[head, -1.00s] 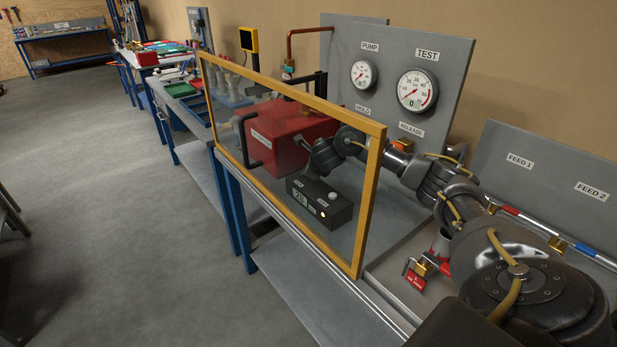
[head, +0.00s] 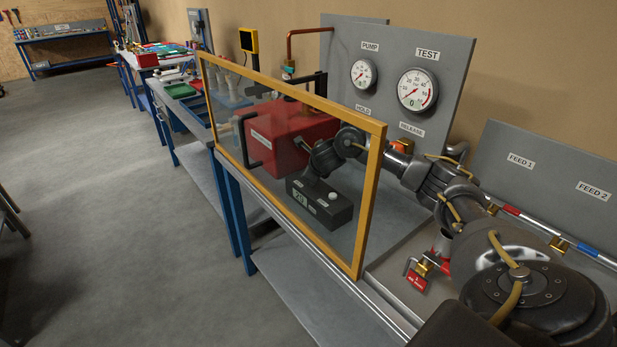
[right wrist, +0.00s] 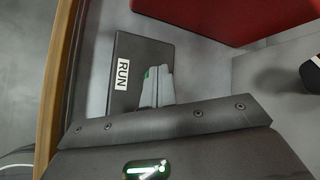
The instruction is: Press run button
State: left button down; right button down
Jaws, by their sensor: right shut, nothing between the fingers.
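A dark control box (head: 340,212) with a small display (head: 299,197), a pale round knob and small labels sits on the bench behind a clear guard. In the head view, my right gripper (head: 309,177) is over the box's back left part. My left gripper is out of view.
A yellow-framed clear guard (head: 376,200) stands in front of the box. A red housing (head: 285,137) is close behind it. A grey gauge panel (head: 445,95) rises at the back. A red tag and padlock (head: 416,281) are near the bench's right part.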

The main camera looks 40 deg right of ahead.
jog(key=shift+r, duration=0.3)
notch_tip(320, 180, up, 6)
jog(key=p, duration=0.4)
jog(key=shift+p, duration=0.35)
jog(key=shift+d+r, duration=0.1)
